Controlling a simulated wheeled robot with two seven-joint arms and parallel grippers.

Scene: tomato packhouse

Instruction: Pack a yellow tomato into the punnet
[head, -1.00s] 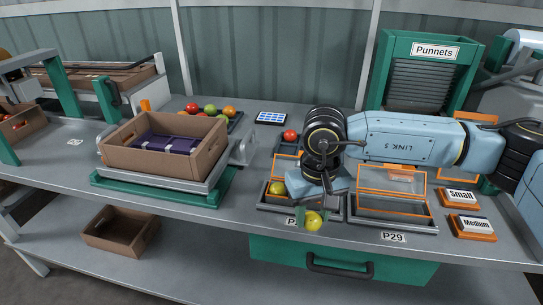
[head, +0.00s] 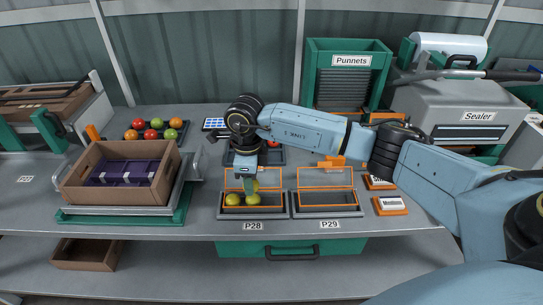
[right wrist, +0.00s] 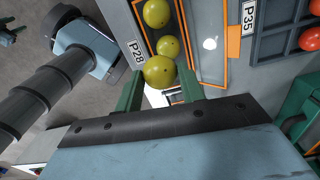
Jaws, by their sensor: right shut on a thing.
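My right gripper (head: 251,190) is shut on a yellow tomato, which shows between its green fingers in the right wrist view (right wrist: 160,70). It is low over the punnet at P28 (head: 224,212), whose clear orange-edged lid stands up at the back. A second yellow tomato (head: 233,199) sits at the left in this punnet. Another yellow tomato (right wrist: 168,47) shows close beside the held one in the right wrist view. The fingers and crowding hide whether the held tomato touches the punnet floor.
An open-lidded, empty punnet at P29 (head: 327,211) stands to the right. A cardboard box (head: 161,189) with purple inserts is at the left, with a tray of mixed tomatoes behind it. The label blocks (head: 391,205), punnet dispenser (head: 348,60) and sealer (head: 470,115) are at the right.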

